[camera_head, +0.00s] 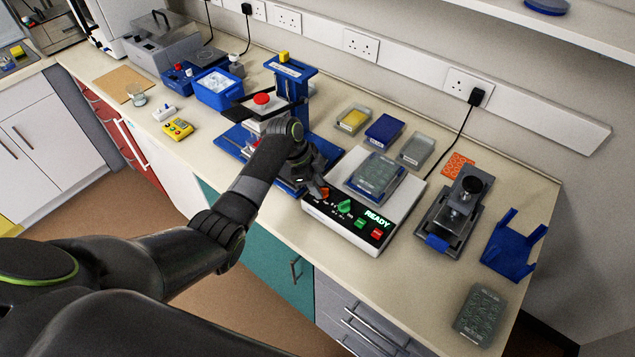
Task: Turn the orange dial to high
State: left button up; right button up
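The orange dial (325,192) sits at the left end of the sloping front panel of a white bench device (343,231). A green dial (344,206) is to its right, then a lit green "READY" display (378,219) and small green and red buttons. My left gripper (316,187) is at the device's left front corner, right beside the orange dial. Its fingers are dark and partly hidden by the wrist, so I cannot tell whether they touch the dial or how far apart they are. The dial's setting marks are too small to read. My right gripper is not in view.
A grey-lidded plate (374,177) sits on top of the device. A blue stand (292,88) with a red knob is behind my arm. A metal clamp device (453,215) and a blue rack (513,247) stand to the right.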

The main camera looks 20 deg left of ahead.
pick_arm(q)
grip_shut()
jog(key=shift+n, duration=0.4)
jog(key=n, duration=0.2)
jog(key=n+t, duration=0.1)
jog(key=n+t+y, duration=0.1)
jog(key=n, duration=0.1)
jog(key=shift+s+d+n, duration=0.25)
jog(key=shift+s+n, duration=0.05)
jog(key=shift+s, duration=0.05)
jog(key=n, duration=0.1)
jog(key=n+t+y, duration=0.1)
jog(key=n, duration=0.3)
jog(key=shift+s+d+y, duration=0.2)
jog(key=shift+d+y, duration=0.1)
jog(key=shift+y, duration=0.1)
jog(key=n, duration=0.2)
jog(key=n+y, duration=0.1)
jog(key=n, duration=0.1)
jog(key=n+y, duration=0.1)
jog(key=n, duration=0.1)
jog(key=shift+d+n+t, duration=0.4)
jog(key=n+y, duration=0.1)
jog(key=n, duration=0.3)
jog(key=n+g+y, duration=0.1)
jog(key=shift+w+d+n+y, duration=0.15)
jog(key=shift+d+n+y, duration=0.15)
jog(key=shift+n, duration=0.1)
